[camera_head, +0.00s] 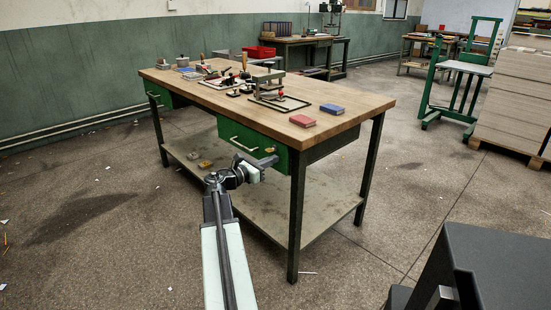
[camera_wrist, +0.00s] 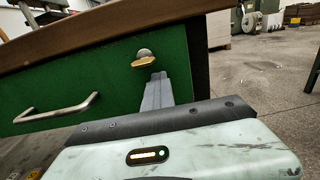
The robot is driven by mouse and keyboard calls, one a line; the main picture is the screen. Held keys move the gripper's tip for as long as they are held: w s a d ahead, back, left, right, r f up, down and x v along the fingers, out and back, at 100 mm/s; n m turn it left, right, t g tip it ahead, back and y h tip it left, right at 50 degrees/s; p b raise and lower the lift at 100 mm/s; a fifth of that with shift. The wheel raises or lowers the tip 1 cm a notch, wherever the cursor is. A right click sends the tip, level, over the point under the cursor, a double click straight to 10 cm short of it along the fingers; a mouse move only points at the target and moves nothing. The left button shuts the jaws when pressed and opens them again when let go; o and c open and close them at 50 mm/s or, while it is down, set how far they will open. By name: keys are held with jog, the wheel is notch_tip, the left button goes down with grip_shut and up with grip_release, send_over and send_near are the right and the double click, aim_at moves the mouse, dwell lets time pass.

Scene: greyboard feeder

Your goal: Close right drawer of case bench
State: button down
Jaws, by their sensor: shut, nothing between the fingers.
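The case bench (camera_head: 350,105) has a wooden top and dark legs. Its right drawer (camera_head: 240,135) has a green front with a bar handle (camera_head: 244,146), and any gap behind that front is too small to judge. In the wrist view the green front (camera_wrist: 95,75) fills the left half, with the handle (camera_wrist: 60,108) at left and a brass-coloured key in a lock (camera_wrist: 144,60) near its right end. My gripper (camera_head: 272,160) is shut and empty in front of the drawer's right end. Its fingers (camera_wrist: 157,85) point at the front just below the key; I cannot tell whether they touch.
A green left drawer (camera_head: 158,95) is at the bench's far end. Red (camera_head: 302,121) and blue (camera_head: 332,109) boxes lie on the top, with tools behind them. A lower shelf (camera_head: 270,205) and a front leg (camera_head: 296,220) are near my arm. The floor left is open.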

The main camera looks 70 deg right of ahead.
jog(key=v, duration=1.4)
jog(key=shift+s+a, duration=0.1)
